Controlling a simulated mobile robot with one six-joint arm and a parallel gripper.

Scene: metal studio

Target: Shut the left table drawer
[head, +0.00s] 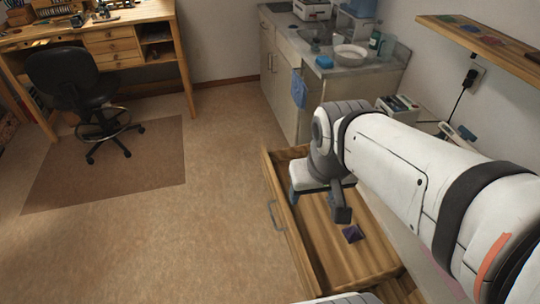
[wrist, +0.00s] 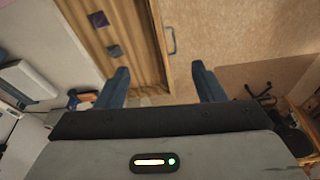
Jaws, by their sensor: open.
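The wooden drawer (head: 296,246) is pulled open at the lower middle of the head view, with a grey bar handle (head: 274,214) on its front panel. In the wrist view the drawer (wrist: 146,62) is at the top, with its handle (wrist: 171,41) to the right of the front panel. My gripper (head: 319,201) is above the front part of the open drawer and hides some of it. In the wrist view my gripper (wrist: 161,85) is open, its two fingers apart with nothing between them, near the drawer's front edge. Contact with the drawer cannot be told.
A sink counter (head: 350,68) stands behind. A black chair (head: 75,80) and workbench (head: 110,45) are at the far left. The floor before the drawer is clear.

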